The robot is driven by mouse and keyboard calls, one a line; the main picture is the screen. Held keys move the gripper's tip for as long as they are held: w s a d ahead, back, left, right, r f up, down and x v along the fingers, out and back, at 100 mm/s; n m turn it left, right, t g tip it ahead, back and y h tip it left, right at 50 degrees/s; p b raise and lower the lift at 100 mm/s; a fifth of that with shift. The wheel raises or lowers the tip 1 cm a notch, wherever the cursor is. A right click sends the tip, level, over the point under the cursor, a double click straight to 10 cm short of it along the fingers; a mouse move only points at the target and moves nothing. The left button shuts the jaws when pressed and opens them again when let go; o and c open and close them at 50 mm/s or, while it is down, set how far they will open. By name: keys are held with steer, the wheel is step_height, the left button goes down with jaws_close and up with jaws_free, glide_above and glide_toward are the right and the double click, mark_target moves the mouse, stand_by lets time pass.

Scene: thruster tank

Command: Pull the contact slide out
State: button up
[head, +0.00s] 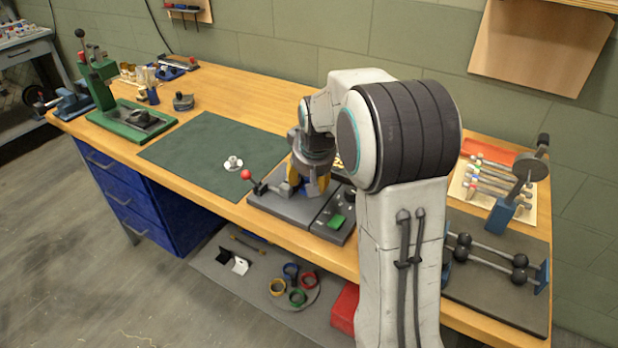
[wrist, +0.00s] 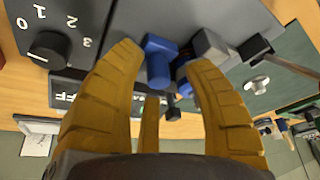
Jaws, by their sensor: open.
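My gripper (head: 308,186) is over a dark grey device (head: 275,207) at the front edge of the bench. A second, smaller blue part is partly hidden by the right fingertip, beside a grey block (wrist: 210,47). No part is labelled as the contact slide. In the head view my gripper hides this area.
A lever with a red knob (head: 246,175) sticks out left of my gripper. A black rotary knob (wrist: 48,49) with numbers and a green button (head: 337,222) are close by. A green mat (head: 205,145) bears a small white flanged piece (head: 233,163) and is otherwise mostly clear.

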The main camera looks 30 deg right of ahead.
stand_by(0.3)
jaws_close()
stand_by(0.3)
